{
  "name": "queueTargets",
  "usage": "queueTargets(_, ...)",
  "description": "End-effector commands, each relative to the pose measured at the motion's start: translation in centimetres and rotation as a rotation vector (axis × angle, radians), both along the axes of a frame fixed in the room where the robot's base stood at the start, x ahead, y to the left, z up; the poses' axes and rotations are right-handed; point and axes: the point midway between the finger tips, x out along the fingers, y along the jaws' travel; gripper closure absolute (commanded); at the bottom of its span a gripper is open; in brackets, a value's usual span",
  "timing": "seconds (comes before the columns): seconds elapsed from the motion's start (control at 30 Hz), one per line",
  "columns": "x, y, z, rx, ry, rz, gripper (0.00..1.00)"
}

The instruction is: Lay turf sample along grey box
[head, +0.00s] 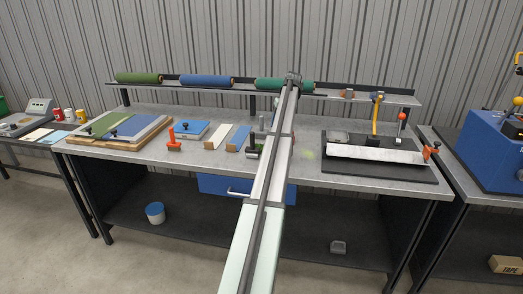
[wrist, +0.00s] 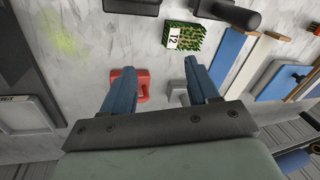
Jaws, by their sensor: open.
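In the wrist view, a small green speckled turf sample (wrist: 194,39) with a white label reading T2 lies on the grey bench top, beyond my fingertips and apart from them. My gripper (wrist: 159,68) is open, its two blue fingers pointing toward the sample's side of the bench, with nothing held. A small grey box (wrist: 177,94) sits beside the right finger, which hides part of it. A red block (wrist: 143,86) shows beside the left finger, partly covered. In the head view my arm covers this area, and I cannot make out the sample or gripper.
Black cylindrical things (wrist: 232,14) lie close behind the sample. A blue strip (wrist: 231,48) lies to its right.

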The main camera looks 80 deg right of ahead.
Motion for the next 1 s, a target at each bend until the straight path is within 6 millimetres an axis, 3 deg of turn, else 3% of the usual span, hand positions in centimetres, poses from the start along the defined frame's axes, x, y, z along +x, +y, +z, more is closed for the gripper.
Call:
queueTargets(0.3,2.3,0.2,0.7,-0.161,-0.111,0.543,0.4)
queueTargets(0.6,3.0,0.2,1.0,-0.324,-0.141,1.009,0.4)
queueTargets(0.8,3.0,0.2,0.9,-0.372,-0.135,1.156,0.4)
queueTargets(1.0,3.3,0.3,0.1,-0.38,-0.134,1.183,0.4)
